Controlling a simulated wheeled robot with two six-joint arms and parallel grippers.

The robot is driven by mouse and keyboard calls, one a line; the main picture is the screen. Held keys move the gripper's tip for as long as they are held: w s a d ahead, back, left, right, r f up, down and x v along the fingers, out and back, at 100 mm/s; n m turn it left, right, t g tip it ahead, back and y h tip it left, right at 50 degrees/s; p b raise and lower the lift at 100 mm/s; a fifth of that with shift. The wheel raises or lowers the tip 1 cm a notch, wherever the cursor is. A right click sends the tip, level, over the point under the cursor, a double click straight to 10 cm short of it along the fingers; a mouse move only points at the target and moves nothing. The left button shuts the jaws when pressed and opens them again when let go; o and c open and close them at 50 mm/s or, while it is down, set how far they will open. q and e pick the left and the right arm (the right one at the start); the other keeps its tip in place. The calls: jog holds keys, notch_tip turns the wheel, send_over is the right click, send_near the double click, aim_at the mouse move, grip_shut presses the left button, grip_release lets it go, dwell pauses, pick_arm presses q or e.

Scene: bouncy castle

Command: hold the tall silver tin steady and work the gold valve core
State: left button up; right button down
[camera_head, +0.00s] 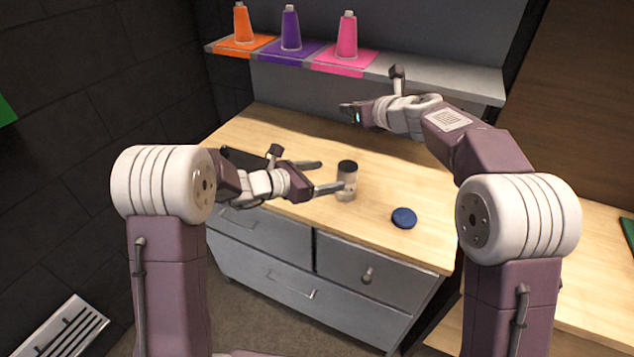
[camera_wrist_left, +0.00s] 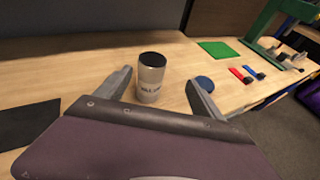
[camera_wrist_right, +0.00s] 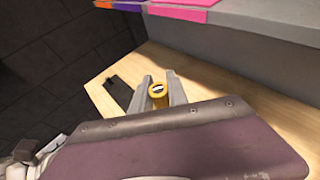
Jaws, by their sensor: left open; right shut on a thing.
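The tall silver tin (camera_head: 347,182) stands upright on the wooden counter, with a dark top and a printed label in the left wrist view (camera_wrist_left: 151,78). My left gripper (camera_head: 331,176) is open, low over the counter. Its fingers (camera_wrist_left: 159,78) lie to either side of the tin, with gaps visible. My right gripper (camera_head: 349,113) is raised behind the tin, near the shelf. It is shut on the gold valve core (camera_wrist_right: 158,91), a ring-topped piece seen between its fingers in the right wrist view. The core is not clear in the head view.
A blue disc (camera_head: 404,217) lies on the counter right of the tin. A dark flat plate (camera_wrist_right: 117,92) lies at the counter's left. Orange (camera_head: 242,28), purple (camera_head: 291,32) and pink (camera_head: 347,38) cones stand on the shelf (camera_head: 440,78).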

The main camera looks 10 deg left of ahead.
aim_at(340, 179)
pick_arm(q)
jog(key=shift+n+y, duration=0.3)
jog(key=shift+n, duration=0.1)
jog(key=w+d+f, duration=0.4)
jog(key=w+f, duration=0.1)
jog(key=w+d+f, duration=0.2)
jog(key=w, duration=0.1)
jog(key=shift+w+f, duration=0.1)
jog(key=shift+f, duration=0.2)
jog(key=c, duration=1.5)
jog(key=shift+c, duration=0.2)
pick_arm(e)
notch_tip(340, 179, down, 11)
jog(key=shift+d+r, duration=0.15)
jog(key=shift+d, duration=0.3)
